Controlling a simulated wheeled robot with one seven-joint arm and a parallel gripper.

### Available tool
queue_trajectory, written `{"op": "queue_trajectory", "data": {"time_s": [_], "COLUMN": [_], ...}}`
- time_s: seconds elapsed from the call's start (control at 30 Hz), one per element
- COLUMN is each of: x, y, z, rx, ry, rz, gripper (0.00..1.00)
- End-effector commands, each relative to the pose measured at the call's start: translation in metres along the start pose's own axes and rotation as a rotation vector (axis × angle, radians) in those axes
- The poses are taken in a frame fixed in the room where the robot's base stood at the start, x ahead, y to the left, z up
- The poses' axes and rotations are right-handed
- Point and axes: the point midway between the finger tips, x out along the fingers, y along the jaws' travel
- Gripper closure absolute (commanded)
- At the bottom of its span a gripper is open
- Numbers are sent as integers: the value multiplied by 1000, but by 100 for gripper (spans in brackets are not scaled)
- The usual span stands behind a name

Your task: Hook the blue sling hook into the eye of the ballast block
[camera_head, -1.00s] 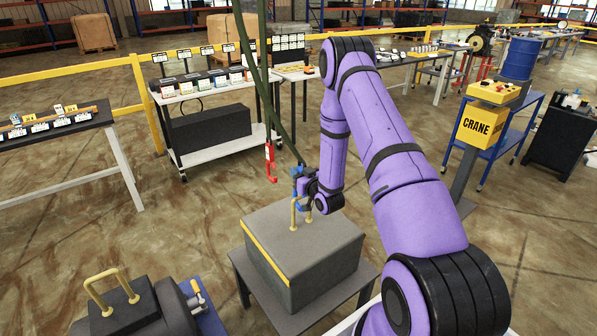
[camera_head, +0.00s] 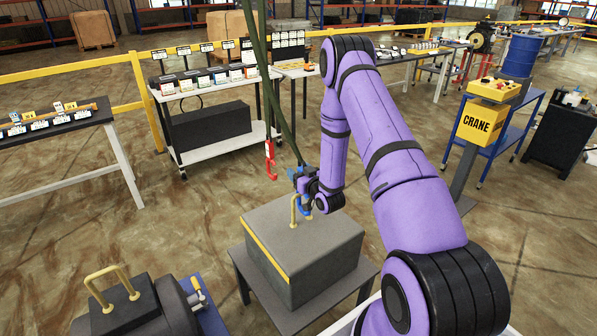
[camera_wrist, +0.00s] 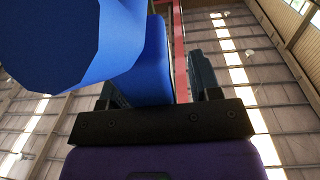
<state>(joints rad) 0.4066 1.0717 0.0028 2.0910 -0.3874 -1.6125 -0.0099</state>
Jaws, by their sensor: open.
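The ballast block (camera_head: 325,240) is a grey box with a yellow edge stripe, standing on a low dark stand. Its tan eye (camera_head: 293,212) rises from the top. The blue sling hook (camera_head: 304,207) hangs on a green sling, its lower part right at the eye and overlapping it in the head view. Whether it passes through the eye cannot be told. My gripper (camera_head: 305,182) is just above the eye, around the hook's upper part. In the wrist view my gripper (camera_wrist: 160,85) has its jaws apart, with the blue hook body (camera_wrist: 152,65) between them.
A red hook (camera_head: 270,160) hangs left of my gripper on another sling. A dark weight with a tan handle (camera_head: 110,285) is at lower left. A yellow crane control box (camera_head: 480,125) stands at right. A white cart (camera_head: 215,115) is behind.

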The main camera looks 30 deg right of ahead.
Motion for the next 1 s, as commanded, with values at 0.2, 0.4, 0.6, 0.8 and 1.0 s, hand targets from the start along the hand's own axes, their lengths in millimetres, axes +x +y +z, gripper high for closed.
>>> {"op": "queue_trajectory", "data": {"time_s": [0.2,0.4,0.6,0.8,1.0], "x": [-32,-70,-95,-104,-104], "y": [0,1,0,0,0], "z": [0,0,0,0,0], "rx": [2,1,0,0,0], "ry": [-1,-2,0,1,1], "rz": [1,2,0,1,1], "gripper": [43,43,43,43,43]}}
